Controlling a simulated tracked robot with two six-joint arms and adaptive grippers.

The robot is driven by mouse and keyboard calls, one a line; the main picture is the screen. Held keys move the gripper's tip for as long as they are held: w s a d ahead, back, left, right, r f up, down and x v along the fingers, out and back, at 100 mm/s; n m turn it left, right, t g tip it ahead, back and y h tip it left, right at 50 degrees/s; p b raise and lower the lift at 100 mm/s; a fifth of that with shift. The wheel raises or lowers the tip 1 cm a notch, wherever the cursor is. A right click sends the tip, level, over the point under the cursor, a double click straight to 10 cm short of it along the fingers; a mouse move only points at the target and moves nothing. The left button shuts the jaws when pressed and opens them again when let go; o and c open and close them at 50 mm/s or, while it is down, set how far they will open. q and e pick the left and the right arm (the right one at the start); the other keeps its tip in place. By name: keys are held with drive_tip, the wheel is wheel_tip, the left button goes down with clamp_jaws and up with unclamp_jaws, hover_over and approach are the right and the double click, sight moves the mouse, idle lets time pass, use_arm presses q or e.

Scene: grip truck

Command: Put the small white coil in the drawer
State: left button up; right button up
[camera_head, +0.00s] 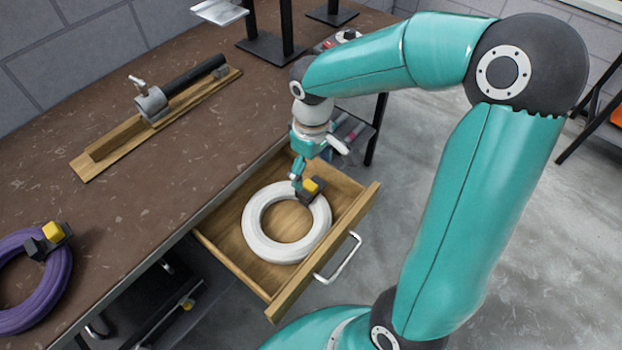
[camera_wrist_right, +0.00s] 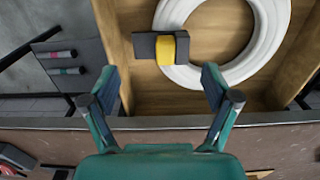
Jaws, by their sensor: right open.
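The small white coil (camera_head: 258,240) lies flat inside the open wooden drawer (camera_head: 368,203). A black and yellow clip (camera_head: 311,188) sits on the coil's ring. In the right wrist view the white coil (camera_wrist_right: 273,40) and its clip (camera_wrist_right: 165,48) lie beyond the fingertips, against the wooden drawer floor (camera_wrist_right: 122,17). My right gripper (camera_wrist_right: 163,80) is open and empty, with its fingers apart on the near side of the clip. In the head view its fingers are near the clip and partly hidden. My left gripper does not show.
A purple coil (camera_head: 50,292) with a black and yellow clip lies on the brown workbench (camera_head: 120,215) at the left. A wooden board with a black cylinder (camera_head: 195,73) lies farther back. The drawer handle (camera_head: 340,262) sticks out at the front.

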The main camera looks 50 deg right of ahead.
drive_tip(key=shift+r, duration=1.7)
drive_tip(key=shift+f, duration=0.1)
